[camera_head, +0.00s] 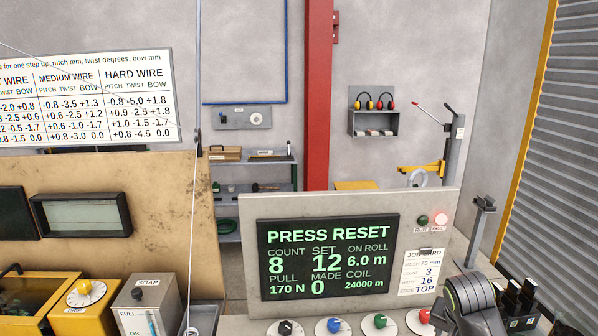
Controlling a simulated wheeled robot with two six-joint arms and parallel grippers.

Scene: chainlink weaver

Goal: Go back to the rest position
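A control panel (236,268) stands at the lower middle. Its dark screen (325,287) reads PRESS RESET, count 8, set 12, 6.0 m on roll, pull 170 N, made 0, coil 24000 m. Black (286,328), blue (334,325), green (380,320) and red (424,316) knobs line the ledge below, cut by the bottom edge.
A grey SOAP box (147,306) and yellow units (85,294) stand lower left. A thin wire (194,210) runs vertically. A red post (318,95) and shelves (255,172) are behind.

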